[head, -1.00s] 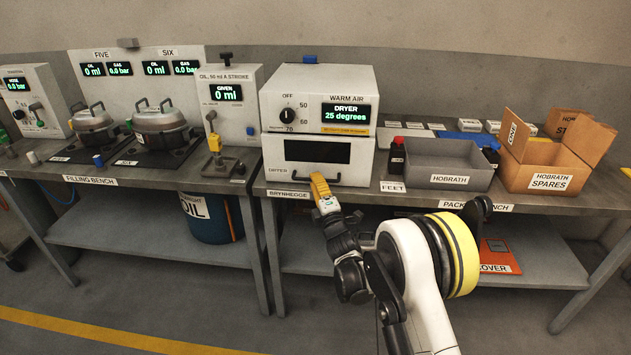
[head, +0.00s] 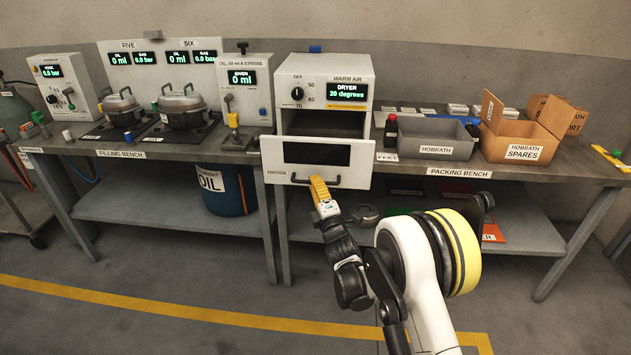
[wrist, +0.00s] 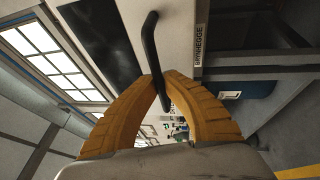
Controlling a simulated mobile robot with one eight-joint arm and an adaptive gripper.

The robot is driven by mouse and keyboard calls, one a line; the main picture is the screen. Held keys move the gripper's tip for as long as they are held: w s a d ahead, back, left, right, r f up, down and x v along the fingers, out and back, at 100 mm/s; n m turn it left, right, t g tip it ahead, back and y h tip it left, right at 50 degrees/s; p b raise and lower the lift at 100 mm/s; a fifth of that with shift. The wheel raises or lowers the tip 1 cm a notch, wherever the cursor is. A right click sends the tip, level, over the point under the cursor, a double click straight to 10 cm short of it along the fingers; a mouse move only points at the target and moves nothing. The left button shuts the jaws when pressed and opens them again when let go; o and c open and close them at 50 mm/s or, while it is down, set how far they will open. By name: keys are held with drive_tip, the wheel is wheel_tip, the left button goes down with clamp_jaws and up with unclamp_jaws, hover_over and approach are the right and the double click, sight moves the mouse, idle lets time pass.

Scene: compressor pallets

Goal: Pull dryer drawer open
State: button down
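The dryer (head: 335,75) is a white box on the bench, its display reading 20 degrees. Its drawer (head: 282,155), a white front with a dark window, stands pulled out toward me, and a dark opening shows behind and above it. The drawer's black handle (head: 337,184) runs along the lower front. My gripper (head: 319,188) is at the handle; its yellow fingers hide part of it. In the wrist view the two yellow fingers (wrist: 158,88) meet around the dark handle bar (wrist: 150,50), shut on it.
A grey tray (head: 446,150) and an open cardboard spares box (head: 522,150) stand right of the dryer. A dark bottle with a red cap (head: 391,131) is close beside the drawer. The filling bench (head: 120,155) is to the left. The floor in front is clear.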

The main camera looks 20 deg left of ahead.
drive_tip(key=shift+s+d, duration=0.1)
drive_tip(key=shift+s, duration=0.45)
drive_tip(key=c, duration=1.5)
unclamp_jaws()
drive_tip(key=v, duration=0.7)
drive_tip(key=shift+s+d, duration=0.15)
